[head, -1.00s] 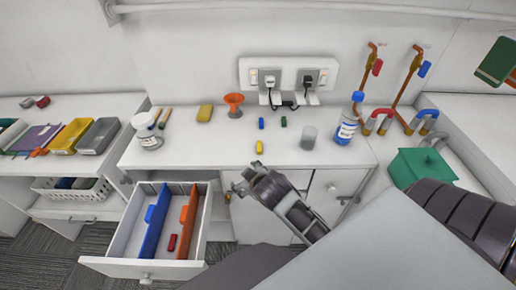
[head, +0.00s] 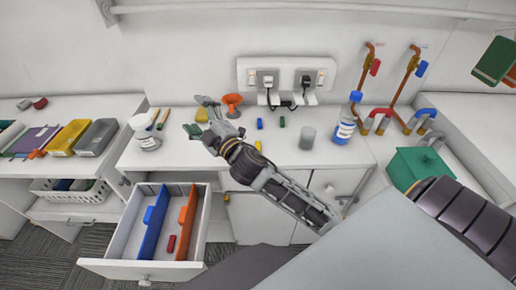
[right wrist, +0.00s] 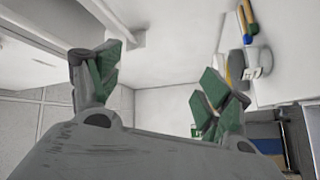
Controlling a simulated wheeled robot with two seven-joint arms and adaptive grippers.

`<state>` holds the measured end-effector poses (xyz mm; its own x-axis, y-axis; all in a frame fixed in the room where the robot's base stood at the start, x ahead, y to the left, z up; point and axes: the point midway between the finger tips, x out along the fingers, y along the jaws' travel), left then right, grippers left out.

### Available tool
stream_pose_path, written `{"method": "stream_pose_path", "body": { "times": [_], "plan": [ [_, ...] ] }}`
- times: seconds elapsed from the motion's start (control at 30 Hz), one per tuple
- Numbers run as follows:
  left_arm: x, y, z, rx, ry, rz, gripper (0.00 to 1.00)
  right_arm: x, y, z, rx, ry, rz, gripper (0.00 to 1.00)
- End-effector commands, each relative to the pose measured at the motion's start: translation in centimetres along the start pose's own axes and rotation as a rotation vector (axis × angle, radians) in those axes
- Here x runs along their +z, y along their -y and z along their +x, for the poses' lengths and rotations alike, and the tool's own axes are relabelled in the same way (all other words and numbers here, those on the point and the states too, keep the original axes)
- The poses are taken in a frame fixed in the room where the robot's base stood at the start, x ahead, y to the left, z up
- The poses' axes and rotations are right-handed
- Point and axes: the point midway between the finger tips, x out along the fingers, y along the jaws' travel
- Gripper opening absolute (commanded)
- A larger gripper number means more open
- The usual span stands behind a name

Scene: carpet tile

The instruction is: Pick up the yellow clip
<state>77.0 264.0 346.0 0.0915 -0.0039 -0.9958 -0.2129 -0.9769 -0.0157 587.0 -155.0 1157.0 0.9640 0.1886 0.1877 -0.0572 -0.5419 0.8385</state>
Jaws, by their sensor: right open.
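The yellow clip (head: 258,146) is a small block near the front edge of the white counter (head: 190,150), just right of my right gripper's wrist, which is close to it in the head view. My right gripper (head: 200,116) is open and empty. Its fingers point up and left over the counter, left of the clip, near the yellow sponge. In the right wrist view the open green-padded fingers (right wrist: 160,75) have nothing between them, and the clip does not show. My left gripper is not in view.
A blue clip (head: 259,124) and a green clip (head: 282,121) lie behind the yellow one. An orange funnel (head: 233,100), a yellow sponge (head: 201,115), a glass (head: 307,138) and bottles stand around. An open drawer (head: 120,235) juts out at the front left.

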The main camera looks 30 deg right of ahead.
Motion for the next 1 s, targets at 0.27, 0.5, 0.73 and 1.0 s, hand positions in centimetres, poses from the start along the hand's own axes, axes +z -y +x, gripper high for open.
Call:
{"method": "stream_pose_path", "body": {
  "times": [0.27, 0.5, 0.73, 1.0],
  "plan": [
    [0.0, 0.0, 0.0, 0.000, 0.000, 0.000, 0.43, -6.6, -1.8, 1.6, 0.080, -0.300, -0.241, 0.79],
    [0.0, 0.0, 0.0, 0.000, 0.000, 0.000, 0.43, -11.4, -1.6, 1.6, 0.118, -0.551, -0.460, 0.79],
    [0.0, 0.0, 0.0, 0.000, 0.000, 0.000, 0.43, -14.6, 0.0, 0.6, 0.125, -0.784, -0.677, 0.79],
    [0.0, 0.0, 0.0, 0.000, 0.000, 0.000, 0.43, -15.9, 3.0, -0.9, 0.090, -1.046, -0.938, 0.79]
  ]
}}
